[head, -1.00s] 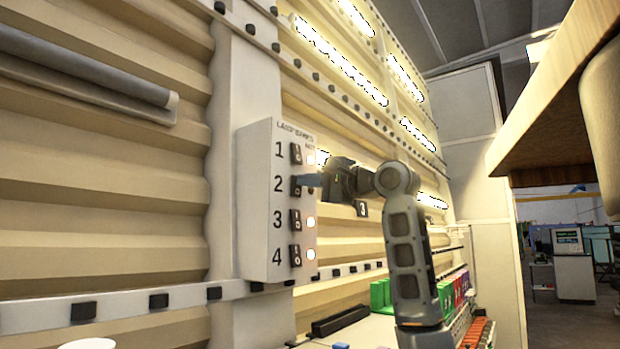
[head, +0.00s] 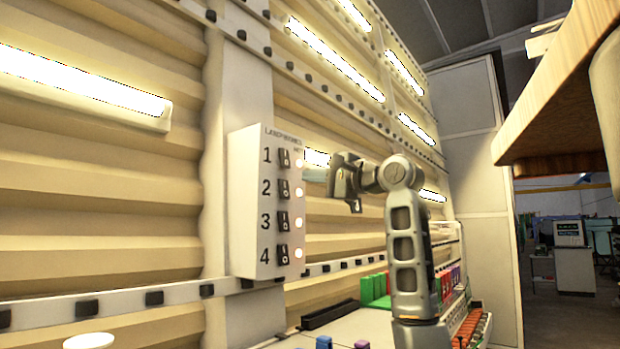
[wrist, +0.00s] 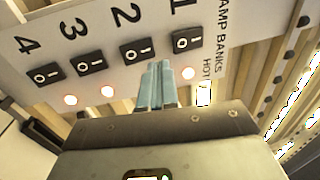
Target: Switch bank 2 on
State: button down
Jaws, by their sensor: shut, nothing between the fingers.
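The white lamp bank box (head: 248,205) is fixed to the wall post, with black rocker switches beside the numbers 1 to 4. The switch for bank 2 (head: 284,189) is second from the top; it also shows in the wrist view (wrist: 137,52). Small lamps beside 1, 3 and 4 glow. In the wrist view my fingers hide the lamp beside 2. My gripper (head: 314,176) is shut and empty, just right of the box near the upper switches. In the wrist view its fingertips (wrist: 158,68) are in front of the panel, apparently clear of the switch.
A lit tube lamp (head: 85,85) is on the wall at left, and several more glow at upper right. A wooden tabletop (head: 560,85) overhangs at right. Green blocks (head: 374,288) and other coloured items stand on the bench below my arm.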

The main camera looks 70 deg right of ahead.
jog(key=s+a+r+b, duration=0.1)
jog(key=s+a, duration=0.1)
jog(key=s, duration=0.6)
jog(key=shift+r, duration=0.1)
dwell(0.5)
